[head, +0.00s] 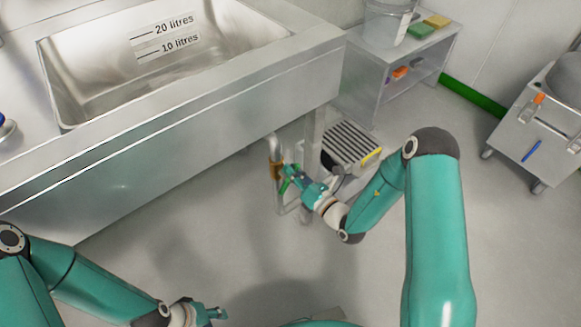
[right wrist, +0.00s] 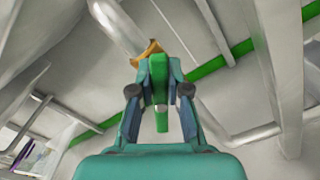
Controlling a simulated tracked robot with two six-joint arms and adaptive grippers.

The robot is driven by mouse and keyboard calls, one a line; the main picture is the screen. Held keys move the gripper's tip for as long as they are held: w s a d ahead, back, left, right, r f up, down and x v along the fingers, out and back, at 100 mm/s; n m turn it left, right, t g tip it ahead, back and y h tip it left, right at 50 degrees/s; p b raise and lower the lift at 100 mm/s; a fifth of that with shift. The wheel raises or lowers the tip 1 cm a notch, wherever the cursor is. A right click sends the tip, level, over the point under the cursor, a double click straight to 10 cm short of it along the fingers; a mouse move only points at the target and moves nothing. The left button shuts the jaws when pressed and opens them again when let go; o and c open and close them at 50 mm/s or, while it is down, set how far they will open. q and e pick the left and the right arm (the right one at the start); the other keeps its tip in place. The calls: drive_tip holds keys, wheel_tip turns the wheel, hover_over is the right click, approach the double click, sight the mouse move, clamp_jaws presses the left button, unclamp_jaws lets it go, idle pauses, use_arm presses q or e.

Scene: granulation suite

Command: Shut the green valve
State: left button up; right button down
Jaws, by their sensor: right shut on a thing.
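The green valve is a green lever (right wrist: 161,118) on a brass body (right wrist: 148,52), fitted to a metal pipe under the sink. In the head view the brass body (head: 275,169) shows on the upright pipe, with a bit of the green lever (head: 284,187) beside it. My right gripper (right wrist: 160,75) is shut on the green lever, one finger on each side. In the head view my right gripper (head: 290,174) partly hides the lever. I cannot tell the lever's exact angle to the pipe. My left gripper (head: 217,312) is low in the head view, away from the valve; its finger opening is unclear.
A steel sink (head: 190,110) with litre marks overhangs the pipe. A grey ribbed-top unit (head: 345,150) stands just behind my right gripper. A shelf cart (head: 390,75) and a wheeled trolley (head: 530,135) stand further right. The floor in front is clear.

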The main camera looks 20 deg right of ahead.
drive_tip(key=m, duration=0.1)
drive_tip(key=m+p, duration=0.1)
drive_tip(key=m, duration=0.1)
drive_tip(key=shift+d+f+p, duration=0.2)
drive_tip(key=shift+d+p, duration=0.1)
drive_tip(key=shift+d, duration=0.05)
drive_tip(key=shift+w+d+f+m+p, duration=0.1)
drive_tip(key=shift+f+m+p, duration=0.3)
drive_tip(key=shift+m, duration=0.95)
drive_tip(key=shift+s+d+f+m+p, duration=0.15)
drive_tip(key=shift+f+m+p, duration=0.3)
drive_tip(key=shift+m, duration=0.85)
drive_tip(key=shift+w+d+f+m+p, duration=0.2)
drive_tip(key=shift+m+p, duration=0.35)
drive_tip(key=shift+m, duration=0.8)
drive_tip(key=shift+a+f, duration=0.1)
drive_tip(key=c, duration=1.1)
unclamp_jaws()
